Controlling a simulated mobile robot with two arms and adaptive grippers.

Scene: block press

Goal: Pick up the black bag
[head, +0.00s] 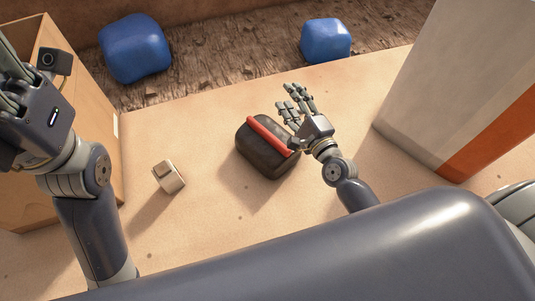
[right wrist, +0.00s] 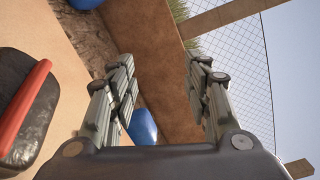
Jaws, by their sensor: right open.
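The black bag (head: 262,158), dark with a red handle bar (head: 268,135) across its top, lies on the tan floor in the middle of the head view. It also shows at the left edge of the right wrist view (right wrist: 42,128). My right gripper (head: 296,101) is open and empty, just right of the bag and close to it; its fingers point past the bag, and I cannot tell whether it touches. In the right wrist view its fingers (right wrist: 160,88) stand apart with nothing between them. My left gripper (head: 12,75) is at the far left, partly cut off by the frame edge.
A small beige block (head: 168,177) lies left of the bag. A wooden box (head: 85,100) stands at the left, a tall white and orange block (head: 440,80) at the right. Two blue blocks (head: 135,48) (head: 326,40) lie on rough brown ground at the back.

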